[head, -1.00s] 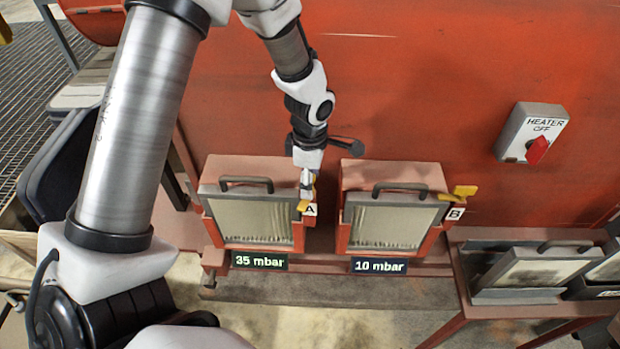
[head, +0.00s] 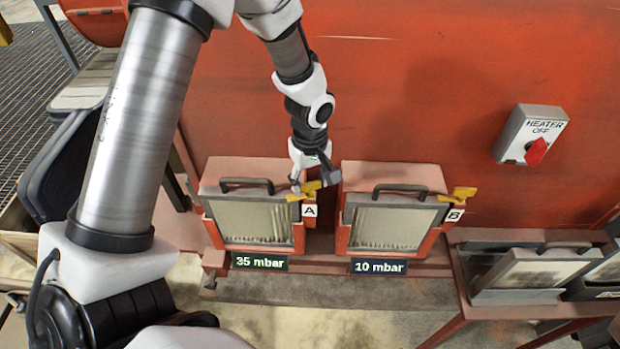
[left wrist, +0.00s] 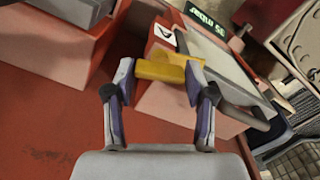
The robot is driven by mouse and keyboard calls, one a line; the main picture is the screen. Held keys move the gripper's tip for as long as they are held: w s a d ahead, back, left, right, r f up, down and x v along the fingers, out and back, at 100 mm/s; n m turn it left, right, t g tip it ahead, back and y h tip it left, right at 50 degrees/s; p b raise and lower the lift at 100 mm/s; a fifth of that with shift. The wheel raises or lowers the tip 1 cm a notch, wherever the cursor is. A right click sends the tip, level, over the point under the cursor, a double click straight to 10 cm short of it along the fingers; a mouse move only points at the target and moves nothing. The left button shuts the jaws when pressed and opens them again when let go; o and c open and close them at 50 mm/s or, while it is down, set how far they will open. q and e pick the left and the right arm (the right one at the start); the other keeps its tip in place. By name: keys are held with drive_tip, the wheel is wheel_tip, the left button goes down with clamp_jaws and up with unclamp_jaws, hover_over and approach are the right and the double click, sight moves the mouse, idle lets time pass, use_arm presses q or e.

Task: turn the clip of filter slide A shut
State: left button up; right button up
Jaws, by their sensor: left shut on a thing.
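Filter slide A (head: 252,222) sits in its red holder on the left, with a dark handle on top and the label A (head: 309,211) at its right. Its yellow clip (head: 294,198) lies roughly level across the slide's upper right corner. My left gripper (head: 307,186) is shut on this clip. The left wrist view shows the yellow clip (left wrist: 160,71) between both fingers, near the A label (left wrist: 165,31). The fingers hide part of the clip in the head view. My right gripper is not in view.
Filter slide B (head: 388,223) stands to the right with its own level yellow clip (head: 458,194). Signs read 35 mbar (head: 259,262) and 10 mbar (head: 379,266). A heater switch (head: 532,134) reads OFF. Spare slides (head: 540,268) lie on a stand at the right.

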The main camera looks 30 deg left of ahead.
sight(310, 182)
use_arm(q)
drive_tip(key=m, duration=0.4)
drive_tip(key=shift+s+p, duration=0.1)
drive_tip(key=shift+p, duration=0.3)
drive_tip(key=shift+m, duration=0.7)
drive_tip(key=o, duration=1.1)
drive_tip(key=shift+o, duration=0.2)
wheel_tip(310, 182, up, 12)
